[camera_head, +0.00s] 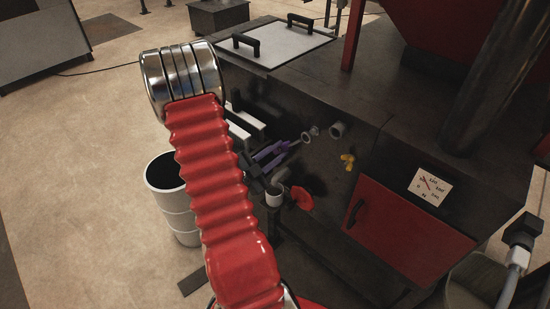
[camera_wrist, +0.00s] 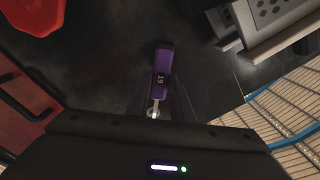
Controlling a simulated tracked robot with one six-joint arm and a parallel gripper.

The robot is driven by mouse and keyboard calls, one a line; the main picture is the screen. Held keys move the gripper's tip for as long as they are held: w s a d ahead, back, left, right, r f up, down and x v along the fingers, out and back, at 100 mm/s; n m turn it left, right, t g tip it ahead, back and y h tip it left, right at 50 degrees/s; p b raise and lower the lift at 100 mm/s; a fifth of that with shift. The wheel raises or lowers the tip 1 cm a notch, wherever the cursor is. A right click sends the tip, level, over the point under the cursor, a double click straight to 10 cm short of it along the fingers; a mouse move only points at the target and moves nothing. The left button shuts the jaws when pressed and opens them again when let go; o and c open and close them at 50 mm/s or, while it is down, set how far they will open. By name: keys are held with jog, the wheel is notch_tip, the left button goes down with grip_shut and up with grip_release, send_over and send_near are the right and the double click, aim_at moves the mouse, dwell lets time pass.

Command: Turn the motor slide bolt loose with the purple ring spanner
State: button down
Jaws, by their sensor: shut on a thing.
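My gripper (camera_head: 268,158) is beside the dark side face of the machine, partly hidden by my red arm. It is shut on the purple ring spanner, whose metal shank (camera_head: 294,143) points right toward the face. In the wrist view the spanner's purple handle (camera_wrist: 162,68), marked 19, shows between my dark purple fingers (camera_wrist: 160,100). A pale metal ring shape (camera_head: 308,136) shows at the shank's far end, close to the face. I cannot tell whether the ring is around the motor slide bolt; the bolt itself is not clearly distinguishable.
A short pipe stub (camera_head: 337,130), a yellow wing-shaped knob (camera_head: 347,162) and a red handwheel (camera_head: 302,198) sit close by on the machine. A red door (camera_head: 405,225) is to the right. A white drum (camera_head: 178,210) stands left.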

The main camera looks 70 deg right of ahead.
notch_tip(320, 180, up, 12)
jog(key=w+d+m, duration=0.2)
jog(key=m, duration=1.2)
jog(key=shift+x, duration=0.95)
dwell(1.5)
jog(key=shift+w, duration=0.1)
jog(key=shift+w+d+f+n, duration=0.1)
jog(key=shift+w+f+n, duration=0.05)
jog(key=shift+f+n, duration=0.65)
jog(key=shift+w+f+n, duration=0.15)
jog(key=shift+f+n, duration=0.55)
jog(key=shift+n, duration=0.2)
